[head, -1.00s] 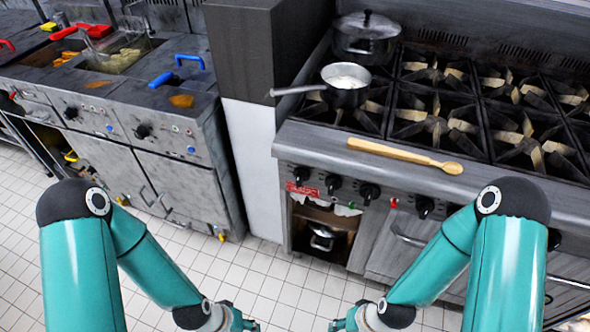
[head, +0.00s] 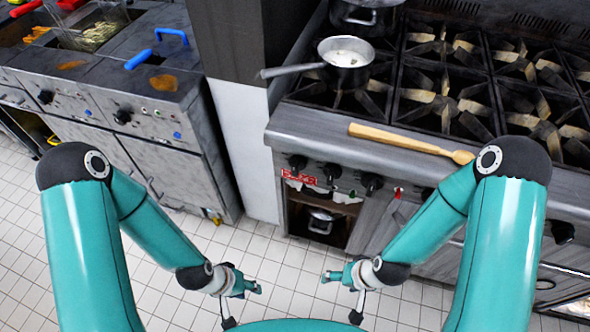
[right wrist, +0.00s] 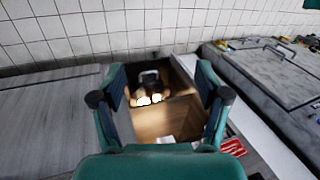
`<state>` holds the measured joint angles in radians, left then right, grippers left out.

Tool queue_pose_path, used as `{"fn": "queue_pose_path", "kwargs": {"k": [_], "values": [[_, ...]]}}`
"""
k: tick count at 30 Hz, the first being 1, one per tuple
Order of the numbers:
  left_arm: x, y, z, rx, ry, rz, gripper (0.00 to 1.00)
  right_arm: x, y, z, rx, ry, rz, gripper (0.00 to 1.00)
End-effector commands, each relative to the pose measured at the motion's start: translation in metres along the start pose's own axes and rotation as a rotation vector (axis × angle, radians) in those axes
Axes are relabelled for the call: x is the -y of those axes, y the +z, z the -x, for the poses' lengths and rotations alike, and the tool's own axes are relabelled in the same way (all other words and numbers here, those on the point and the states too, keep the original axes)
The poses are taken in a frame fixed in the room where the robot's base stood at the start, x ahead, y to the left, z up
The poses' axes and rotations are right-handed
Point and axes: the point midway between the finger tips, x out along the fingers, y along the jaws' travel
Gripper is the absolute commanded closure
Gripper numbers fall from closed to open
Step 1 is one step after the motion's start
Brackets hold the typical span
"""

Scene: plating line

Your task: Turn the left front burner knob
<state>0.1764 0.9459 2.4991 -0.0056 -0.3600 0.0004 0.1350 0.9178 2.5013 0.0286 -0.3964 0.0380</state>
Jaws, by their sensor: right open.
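The stove front (head: 415,180) carries a row of black knobs in the head view. The leftmost knob (head: 297,161) is beside a red label (head: 299,172); a second knob (head: 331,171) and a third knob (head: 371,183) stand to its right. Part of the row is hidden behind my right arm. My left gripper (head: 242,306) looks open and empty, low and well short of the stove. My right gripper (head: 341,298) is also low and away from the knobs. In the right wrist view its fingers (right wrist: 160,95) are spread with nothing held.
A saucepan (head: 346,75) stands on a left burner, its handle pointing left. A wooden spoon (head: 410,143) lies along the stove's front ledge. An open compartment (head: 318,217) holds a pot. Fryers (head: 150,110) stand at the left. The tiled floor (head: 260,250) is clear.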

Motion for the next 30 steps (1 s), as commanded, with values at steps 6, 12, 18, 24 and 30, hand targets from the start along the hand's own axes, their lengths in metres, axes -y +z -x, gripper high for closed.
{"fn": "queue_pose_path", "kwargs": {"k": [6, 12, 18, 24, 30], "values": [[0.027, 0.0, -0.075, 0.001, 0.0, 0.0, 0.6, 0.024, -0.064, -0.035, -0.281, -0.026, -0.106, 0.22], [0.055, -0.001, -0.153, 0.001, 0.0, 0.0, 0.6, 0.077, -0.119, -0.032, -0.629, -0.196, -0.284, 0.22], [0.082, -0.001, -0.227, 0.001, 0.0, 0.0, 0.6, 0.128, -0.131, -0.001, -0.896, -0.5, -0.485, 0.22], [0.102, -0.002, -0.282, 0.001, 0.0, 0.0, 0.6, 0.152, -0.11, 0.035, -1.026, -0.816, -0.672, 0.22], [0.11, -0.002, -0.306, 0.0, 0.0, 0.0, 0.6, 0.156, -0.092, 0.059, -1.06, -0.996, -0.78, 0.22]]}}
